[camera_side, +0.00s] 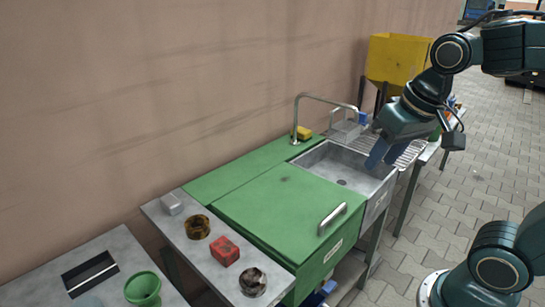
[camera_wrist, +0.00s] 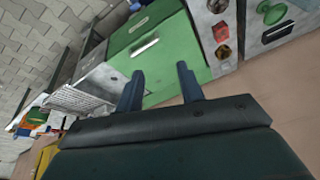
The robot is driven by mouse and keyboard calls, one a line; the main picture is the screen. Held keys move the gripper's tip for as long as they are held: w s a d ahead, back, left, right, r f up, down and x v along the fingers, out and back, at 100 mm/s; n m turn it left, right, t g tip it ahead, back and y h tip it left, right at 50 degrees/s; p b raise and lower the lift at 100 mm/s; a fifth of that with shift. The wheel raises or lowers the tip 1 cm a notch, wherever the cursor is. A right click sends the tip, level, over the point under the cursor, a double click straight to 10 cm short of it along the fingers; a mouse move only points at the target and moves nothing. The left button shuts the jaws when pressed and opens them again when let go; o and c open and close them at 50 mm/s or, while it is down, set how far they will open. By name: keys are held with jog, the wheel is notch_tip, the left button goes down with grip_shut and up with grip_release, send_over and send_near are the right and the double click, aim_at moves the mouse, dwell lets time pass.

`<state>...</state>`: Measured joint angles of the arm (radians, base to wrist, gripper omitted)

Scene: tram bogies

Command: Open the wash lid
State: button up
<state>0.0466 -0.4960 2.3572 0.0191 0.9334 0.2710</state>
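The green wash lid (camera_side: 275,205) lies flat and level on the bench, beside the sink, and looks shut. Its metal bar handle (camera_side: 331,218) is near the front right edge. In the wrist view the lid (camera_wrist: 180,50) and its handle (camera_wrist: 144,46) show beyond the fingers. My gripper (camera_side: 381,160) is above the far right side of the sink, pointing down, apart from the lid and handle. In the wrist view my gripper (camera_wrist: 160,70) has its two fingers spread with nothing between them.
The steel sink (camera_side: 343,165) with a tall tap (camera_side: 297,120) stands right of the lid. A side shelf at left holds a red block (camera_side: 225,251), a brown ring (camera_side: 197,227) and a metal part (camera_side: 252,282).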

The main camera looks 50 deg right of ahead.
jog(key=shift+s+a+n+t, duration=0.2)
jog(key=shift+s+n, duration=0.2)
jog(key=shift+s, duration=0.15)
jog(key=shift+s+a+n+t, duration=0.1)
jog(key=shift+s+a+n, duration=0.05)
jog(key=shift+s+n, duration=0.3)
jog(key=m+g, duration=0.3)
jog(key=m, duration=1.3)
send_over(334, 212)
jog(key=s, duration=0.2)
notch_tip(334, 212, down, 13)
jog(key=shift+s, duration=0.15)
jog(key=shift+f, duration=0.1)
jog(key=shift+w+f, duration=0.35)
jog(key=shift+f, duration=1.85)
jog(key=shift+w+f, duration=0.35)
jog(key=shift+f, duration=1.85)
jog(key=shift+w+f, duration=0.35)
jog(key=shift+f, duration=1.85)
